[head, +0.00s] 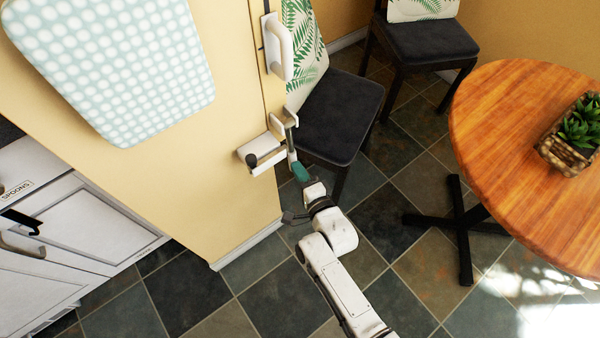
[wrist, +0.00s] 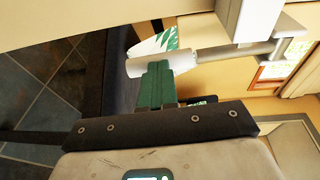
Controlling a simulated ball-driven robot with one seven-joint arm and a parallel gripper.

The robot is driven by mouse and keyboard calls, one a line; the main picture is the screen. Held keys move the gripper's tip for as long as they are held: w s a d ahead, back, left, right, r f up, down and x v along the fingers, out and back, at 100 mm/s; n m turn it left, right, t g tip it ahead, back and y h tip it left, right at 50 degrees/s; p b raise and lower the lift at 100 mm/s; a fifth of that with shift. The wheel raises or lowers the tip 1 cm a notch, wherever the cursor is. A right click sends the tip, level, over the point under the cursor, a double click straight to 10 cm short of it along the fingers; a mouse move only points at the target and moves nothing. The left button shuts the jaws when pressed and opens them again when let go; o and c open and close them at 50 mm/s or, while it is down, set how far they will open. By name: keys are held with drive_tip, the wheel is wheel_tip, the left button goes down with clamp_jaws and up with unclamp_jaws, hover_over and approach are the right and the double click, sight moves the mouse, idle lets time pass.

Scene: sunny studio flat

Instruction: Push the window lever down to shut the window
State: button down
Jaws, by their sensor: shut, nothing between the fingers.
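A lever (head: 291,125) with a metal arm and a pale grip sticks out from a white wall mount (head: 262,150) at the edge of the yellow wall. In the wrist view its white round grip (wrist: 147,67) lies across the fingertips, joined to a grey metal bar (wrist: 232,53). My gripper (head: 296,164) has green fingers, closed together and empty, just below the grip. In the wrist view the fingertips (wrist: 156,66) overlap the grip's edge; I cannot tell whether they touch. I cannot make out a window pane.
A white upright handle (head: 281,50) is on the wall above. A dark-seated chair (head: 338,115) stands close behind my gripper. A round wooden table (head: 510,130) with a plant basket (head: 572,135) is at the right. The tiled floor (head: 270,290) in front is clear.

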drive_tip(key=shift+w+a+f+t+y+b, duration=0.25)
drive_tip(key=shift+w+a+t+b, duration=0.35)
drive_tip(key=shift+b, duration=1.8)
drive_tip(key=shift+w+r, duration=0.1)
drive_tip(key=shift+w, duration=0.05)
